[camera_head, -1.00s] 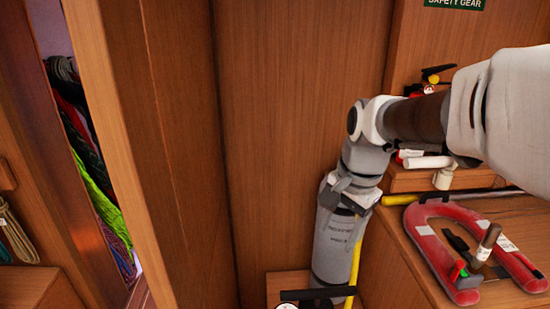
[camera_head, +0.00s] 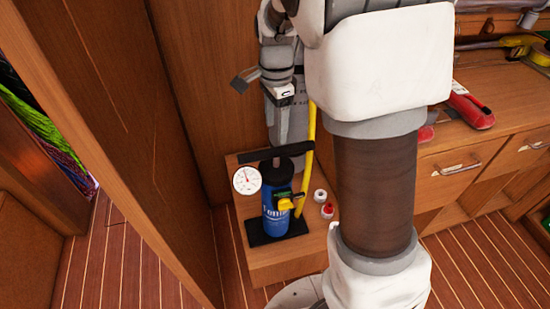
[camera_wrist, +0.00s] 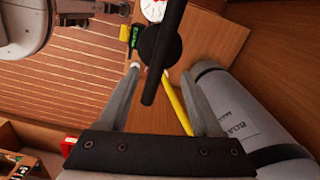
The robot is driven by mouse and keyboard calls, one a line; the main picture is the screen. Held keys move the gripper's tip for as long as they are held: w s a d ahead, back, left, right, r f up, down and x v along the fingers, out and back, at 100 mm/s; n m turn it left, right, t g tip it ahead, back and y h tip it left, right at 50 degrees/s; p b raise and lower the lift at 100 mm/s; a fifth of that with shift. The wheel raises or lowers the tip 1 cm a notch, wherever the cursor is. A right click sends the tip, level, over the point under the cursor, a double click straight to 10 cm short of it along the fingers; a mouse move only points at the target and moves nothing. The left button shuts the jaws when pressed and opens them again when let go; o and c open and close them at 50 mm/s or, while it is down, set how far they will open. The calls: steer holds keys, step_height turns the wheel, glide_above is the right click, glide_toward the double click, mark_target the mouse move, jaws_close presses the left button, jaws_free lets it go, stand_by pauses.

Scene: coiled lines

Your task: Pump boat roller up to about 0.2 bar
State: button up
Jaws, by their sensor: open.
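The pump (camera_head: 275,212) stands upright on a low wooden step, with a blue barrel, black foot and black T-handle (camera_head: 280,153). Its round white gauge (camera_head: 246,180) is on the left; the needle reading is too small to tell. A yellow hose (camera_head: 309,150) rises from it towards the grey boat roller (camera_head: 291,125), which stands behind, partly hidden by my arm. The roller's lettered side shows in the wrist view (camera_wrist: 238,112). My gripper (camera_wrist: 150,69) is open and empty above the pump, with the black handle (camera_wrist: 163,50) lying between its fingers in that view; contact cannot be told.
Two small caps, one white (camera_head: 320,195) and one red and white (camera_head: 327,210), lie on the step right of the pump. A wooden panel (camera_head: 140,130) stands close on the left. A red U-shaped item (camera_head: 470,108) lies on the counter. Striped floor is clear in front.

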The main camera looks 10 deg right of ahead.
mark_target(276, 158)
step_height(276, 158, down, 12)
steer(key=b, duration=0.3)
steer(key=shift+r, duration=0.25)
jaws_close()
stand_by(1.1)
